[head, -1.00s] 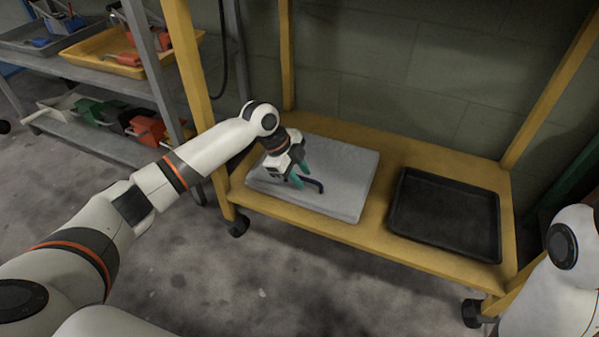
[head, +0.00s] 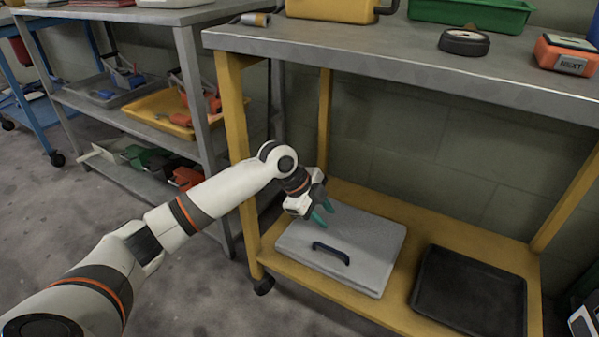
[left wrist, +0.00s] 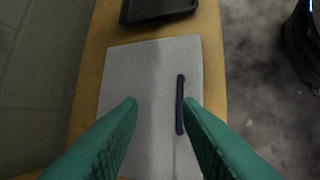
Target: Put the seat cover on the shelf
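The seat cover (head: 350,240) is a flat grey pad with a dark handle (head: 331,253). It lies flat on the left part of the yellow lower shelf (head: 400,222). My left gripper (head: 324,214) is open and empty above the pad, behind the handle in the head view. In the left wrist view the green fingers (left wrist: 160,103) are spread apart over the pad (left wrist: 150,70). The handle (left wrist: 180,105) lies beyond the tips, near the right finger, with nothing gripped.
A black tray (head: 470,295) sits right of the pad on the same shelf. The grey worktop (head: 400,55) above carries a green bin (head: 470,14), a round gauge (head: 464,41) and an orange device (head: 566,54). A grey rack (head: 190,60) stands left.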

